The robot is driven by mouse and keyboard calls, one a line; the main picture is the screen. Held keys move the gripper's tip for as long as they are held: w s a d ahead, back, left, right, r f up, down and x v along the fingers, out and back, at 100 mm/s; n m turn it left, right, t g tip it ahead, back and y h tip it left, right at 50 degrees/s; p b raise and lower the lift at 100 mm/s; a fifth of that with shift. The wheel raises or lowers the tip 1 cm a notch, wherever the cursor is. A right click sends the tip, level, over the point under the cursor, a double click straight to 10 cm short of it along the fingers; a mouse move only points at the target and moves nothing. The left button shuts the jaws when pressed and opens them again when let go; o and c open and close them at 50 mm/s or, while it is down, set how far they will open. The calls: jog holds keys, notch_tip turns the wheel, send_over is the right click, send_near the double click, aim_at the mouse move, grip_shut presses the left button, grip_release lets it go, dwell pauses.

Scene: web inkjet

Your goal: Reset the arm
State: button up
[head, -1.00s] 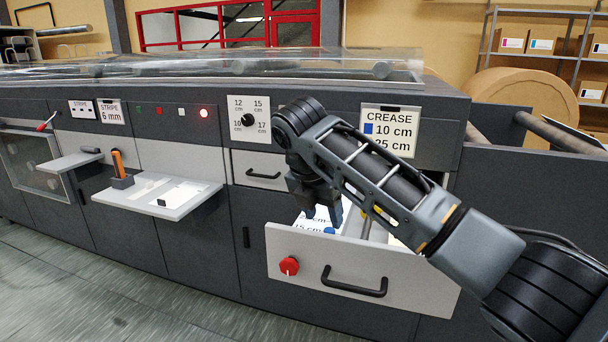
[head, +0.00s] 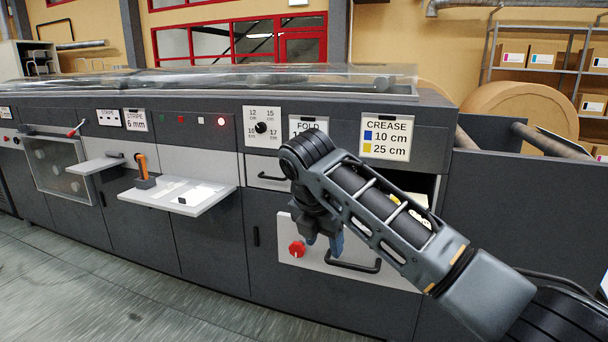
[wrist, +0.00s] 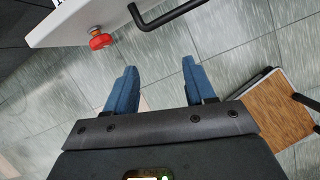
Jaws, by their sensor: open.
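My gripper (head: 322,243) hangs in front of the light grey drawer front (head: 312,262) in the head view, pointing down. In the wrist view its two blue fingers (wrist: 158,72) are spread apart with only floor between them. The drawer's red knob (head: 297,249) and black bar handle (head: 352,266) show beside the gripper. The wrist view also shows the knob (wrist: 101,39) and handle (wrist: 166,14) beyond the fingertips, apart from them.
The machine's crease sign (head: 387,137) and dial plate (head: 262,127) are above the drawer. A pale shelf (head: 185,197) with an orange-handled tool (head: 142,165) juts out to the left. A wooden surface (wrist: 280,108) lies at the wrist view's right. Floor in front is open.

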jog(key=s+a+f+m+t+y, duration=0.1)
jog(key=s+a+f+m+y, duration=0.2)
jog(key=s+a+f, duration=0.35)
jog(key=s+a+f+m+y, duration=0.2)
jog(key=s+a+f+y, duration=0.15)
jog(key=f, duration=0.55)
jog(key=s+d+f+m+t+y, duration=0.1)
jog(key=s+f+m+t, duration=0.1)
jog(key=s+f+m, duration=0.3)
jog(key=s+f+m+t+y, duration=0.1)
jog(key=s+m, duration=0.2)
jog(key=s, duration=0.5)
jog(key=s+d+r+m+t+h, duration=0.1)
jog(key=s+d+m+t+h, duration=0.35)
jog(key=s+d+m, duration=0.95)
jog(key=s+d+r+t+h, duration=0.1)
jog(key=s+d+r, duration=0.5)
jog(key=s, duration=0.3)
jog(key=s+d+r+m+t+h, duration=0.1)
jog(key=s+d+r, duration=0.5)
jog(key=s, duration=0.4)
jog(key=shift+d+r+m, duration=0.3)
jog(key=shift+d+r, duration=0.05)
jog(key=shift+r, duration=0.45)
